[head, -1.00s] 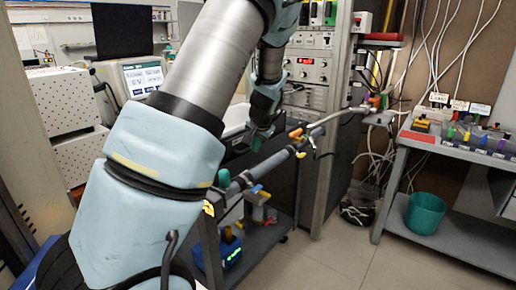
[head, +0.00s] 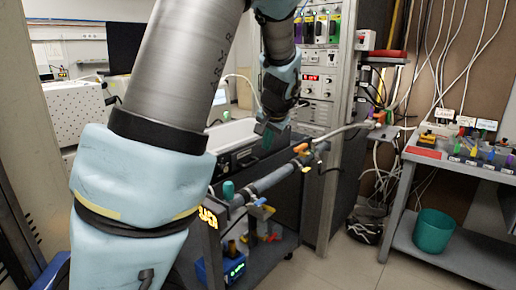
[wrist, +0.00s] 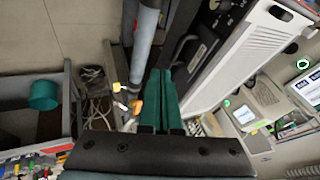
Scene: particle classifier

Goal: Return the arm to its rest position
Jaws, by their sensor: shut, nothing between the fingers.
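My arm fills the left and centre of the head view, with blue-grey padded covers and a bare metal link. My gripper (wrist: 160,75) points away from the camera in the wrist view. Its two green fingers lie together with nothing between them. In the head view my gripper (head: 268,135) hangs small and partly hidden by the arm, near the white tray-like unit (head: 230,133) on the dark cart. I cannot tell from the head view whether it touches anything there.
A grey pipe with an orange-handled valve (head: 301,148) runs along the cart close to my arm. An instrument rack (head: 318,85) stands behind. At the right is a grey bench (head: 470,165) with a green bucket (head: 433,231) on its lower shelf.

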